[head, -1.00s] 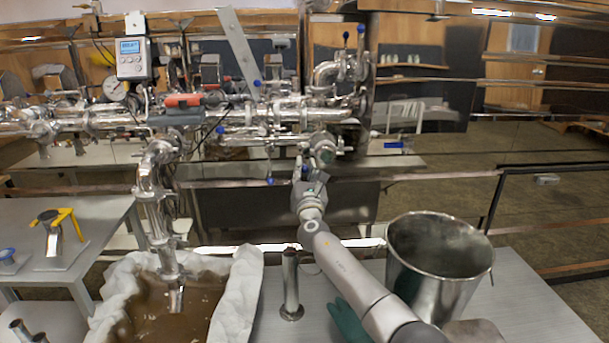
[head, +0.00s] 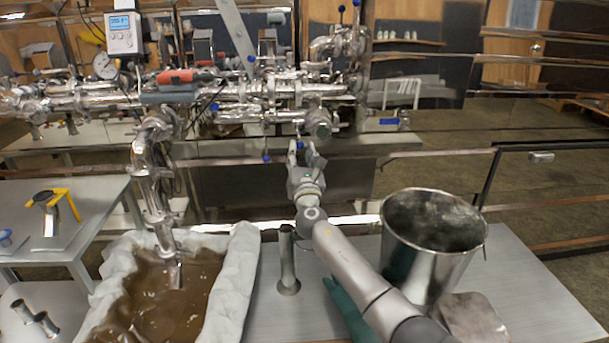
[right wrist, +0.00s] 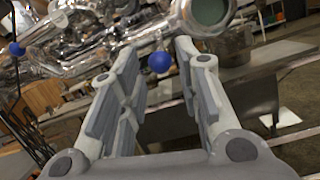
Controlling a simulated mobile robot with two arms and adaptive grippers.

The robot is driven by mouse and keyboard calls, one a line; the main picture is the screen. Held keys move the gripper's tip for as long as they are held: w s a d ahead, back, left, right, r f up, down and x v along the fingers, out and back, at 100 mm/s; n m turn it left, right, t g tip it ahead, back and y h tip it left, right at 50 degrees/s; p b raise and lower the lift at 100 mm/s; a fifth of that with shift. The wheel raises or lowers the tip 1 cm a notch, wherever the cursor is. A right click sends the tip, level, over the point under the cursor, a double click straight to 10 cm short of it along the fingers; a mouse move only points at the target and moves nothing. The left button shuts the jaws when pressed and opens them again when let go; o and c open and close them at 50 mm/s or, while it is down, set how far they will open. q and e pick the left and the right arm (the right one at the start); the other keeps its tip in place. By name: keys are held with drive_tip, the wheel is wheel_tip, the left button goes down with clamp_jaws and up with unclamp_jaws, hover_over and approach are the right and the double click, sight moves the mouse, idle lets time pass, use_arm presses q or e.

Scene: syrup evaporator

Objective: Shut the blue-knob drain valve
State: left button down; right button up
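A drain valve's blue knob (head: 300,145) hangs on a thin stem below the shiny pipework, under a round grey-green pipe end (head: 318,124). My right gripper (head: 301,151) is open just below that pipe end, with the knob seen between its fingertips. In the right wrist view the blue knob (right wrist: 159,62) shows between the two spread fingers (right wrist: 157,52), apart from both pads; its exact depth is hard to tell. A second blue knob (head: 267,158) hangs to the left of my gripper. My left gripper is out of view.
A cloth-lined pan (head: 238,270) of brown syrup stands at lower left, under a spout pipe (head: 150,190). A steel bucket (head: 440,265) and an upright metal tube (head: 287,262) stand on the front table. A digital meter (head: 122,33) sits on the pipework.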

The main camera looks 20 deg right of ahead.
drive_tip(key=v, duration=0.9)
